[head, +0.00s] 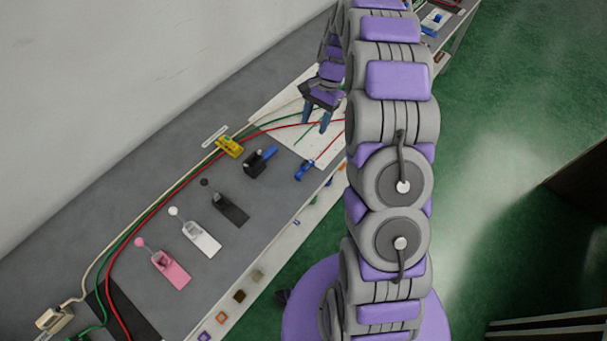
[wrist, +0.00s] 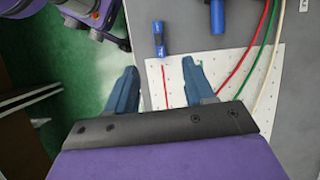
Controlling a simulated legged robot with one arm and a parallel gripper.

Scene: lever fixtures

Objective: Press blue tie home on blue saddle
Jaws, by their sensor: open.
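A small blue piece (head: 304,170), likely the blue tie and saddle, lies near the front edge of the grey bench; I cannot tell its parts apart. In the wrist view the blue piece (wrist: 159,39) has a darker band, and a short red wire runs from its end toward my gripper. My gripper (head: 317,120) is open and empty over the white perforated board (head: 285,110). In the wrist view my gripper (wrist: 160,85) has its fingers spread either side of the red wire, and the blue piece is beyond the fingertips, apart from them.
A black fixture with a blue handle (head: 270,152) stands beside the blue piece. A yellow clip (head: 229,146) sits by the red, green and cream wires. Black, white (head: 202,239) and pink (head: 170,269) lever fixtures stand farther left. A wall borders the bench's back.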

